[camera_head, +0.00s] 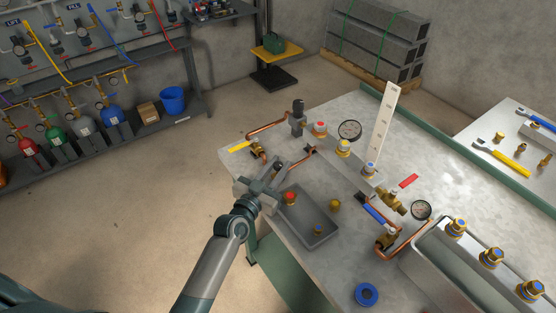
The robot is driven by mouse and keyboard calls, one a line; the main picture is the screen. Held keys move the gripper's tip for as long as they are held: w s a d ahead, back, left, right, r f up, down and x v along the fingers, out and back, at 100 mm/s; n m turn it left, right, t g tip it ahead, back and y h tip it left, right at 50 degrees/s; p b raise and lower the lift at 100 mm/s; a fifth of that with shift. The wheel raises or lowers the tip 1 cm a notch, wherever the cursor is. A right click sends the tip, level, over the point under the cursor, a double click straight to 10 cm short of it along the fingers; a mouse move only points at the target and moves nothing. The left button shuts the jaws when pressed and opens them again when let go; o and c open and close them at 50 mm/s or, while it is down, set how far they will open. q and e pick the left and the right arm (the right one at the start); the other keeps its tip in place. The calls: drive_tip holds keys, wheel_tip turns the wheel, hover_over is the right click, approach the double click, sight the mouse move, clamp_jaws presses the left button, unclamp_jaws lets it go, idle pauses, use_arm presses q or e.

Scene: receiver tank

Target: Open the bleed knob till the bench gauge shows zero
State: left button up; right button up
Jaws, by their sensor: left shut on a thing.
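My left gripper (281,172) reaches over the near edge of the grey bench (290,238). It is shut at the end of a copper pipe (298,162), on what seems to be the bleed knob; its jaws hide the knob. A round gauge with a pale dial (349,130) stands behind the manifold block (340,166). A second round gauge (421,210) is further right. Both dials are too small to read, and I cannot tell which is the bench gauge. My right gripper is not in view.
A shallow grey tray (322,238) with small brass fittings lies right of my gripper. Red, yellow and blue-capped knobs top the manifold. A yellow-handled valve (240,146) is left of it. A white upright strip (384,122) stands behind. A blue ring (366,294) lies at the front.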

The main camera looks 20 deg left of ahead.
use_arm(q)
drive_tip(key=shift+r+n+y+p, duration=0.15)
drive_tip(key=shift+n+y+p, duration=0.95)
drive_tip(key=shift+y+p, duration=0.35)
drive_tip(key=o, duration=1)
drive_tip(key=shift+s+a+b, duration=0.15)
drive_tip(key=shift+s+b, duration=2.05)
drive_tip(key=shift+s, duration=6.5)
drive_tip(key=shift+o, duration=0.3)
